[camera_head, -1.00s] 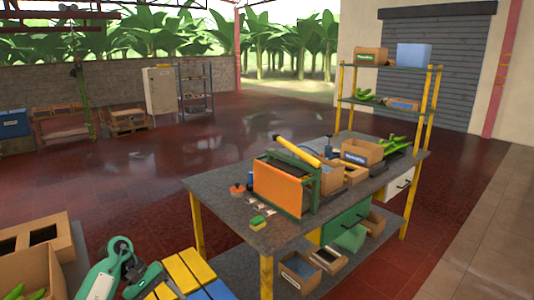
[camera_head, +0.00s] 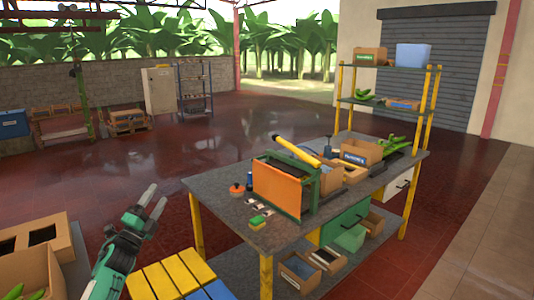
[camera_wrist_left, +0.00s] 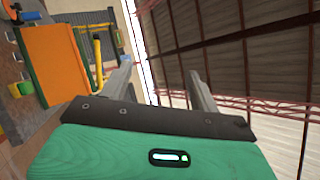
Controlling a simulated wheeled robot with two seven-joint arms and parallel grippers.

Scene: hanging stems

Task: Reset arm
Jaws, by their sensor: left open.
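My left gripper (camera_head: 153,202) is at the lower left of the head view, raised and pointing up and to the right. Its two grey fingers are apart with nothing between them. In the left wrist view the same gripper (camera_wrist_left: 160,85) shows its open fingers against the roof and wall. It is apart from the worktable (camera_head: 225,190), to the left of it. My right gripper is not in view.
A yellow and blue slatted surface (camera_head: 180,272) lies beside my left arm. Cardboard boxes (camera_head: 40,270) stand at the lower left. Open red floor lies beyond.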

